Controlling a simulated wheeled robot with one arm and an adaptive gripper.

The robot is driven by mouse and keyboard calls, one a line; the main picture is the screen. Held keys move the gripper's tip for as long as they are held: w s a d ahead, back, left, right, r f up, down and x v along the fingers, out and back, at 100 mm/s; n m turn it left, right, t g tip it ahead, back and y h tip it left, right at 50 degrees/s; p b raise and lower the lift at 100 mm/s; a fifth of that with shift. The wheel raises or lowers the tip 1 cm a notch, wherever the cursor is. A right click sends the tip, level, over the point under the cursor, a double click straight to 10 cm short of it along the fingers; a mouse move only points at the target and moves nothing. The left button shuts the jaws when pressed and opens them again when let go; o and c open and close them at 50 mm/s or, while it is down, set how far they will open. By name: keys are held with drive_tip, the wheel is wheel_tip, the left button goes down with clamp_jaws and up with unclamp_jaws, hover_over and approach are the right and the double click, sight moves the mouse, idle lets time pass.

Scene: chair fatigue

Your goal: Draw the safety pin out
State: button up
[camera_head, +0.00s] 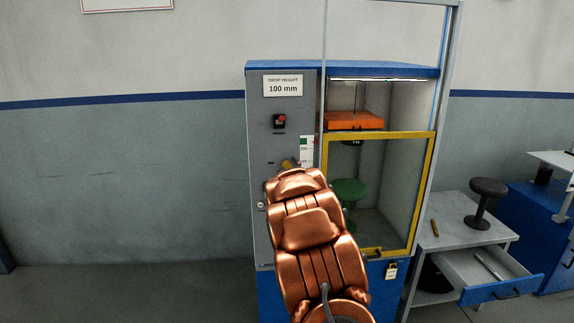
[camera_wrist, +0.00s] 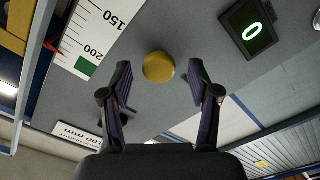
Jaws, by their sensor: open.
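In the wrist view a round yellow knob (camera_wrist: 158,67), which looks like the head of the safety pin, stands on the grey panel, seen end-on. My gripper (camera_wrist: 160,78) is open, with one dark finger on each side of the knob and a visible gap on both sides. I cannot tell how deep the fingers reach around it. In the head view a small yellow piece (camera_head: 288,163) shows on the panel just above my copper arm; it may be the same knob. My gripper is mostly hidden behind the arm there. The pin's shaft is not visible.
A scale (camera_wrist: 95,38) with a green block and a lit display (camera_wrist: 250,28) flank the knob. The test machine has an orange weight (camera_head: 355,120), a yellow-framed guard (camera_head: 431,180) and a green stool (camera_head: 347,190) inside. A side table (camera_head: 455,238) with an open drawer stands right.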

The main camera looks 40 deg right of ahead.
drive_tip(key=shift+x, duration=1.3)
clamp_jaws()
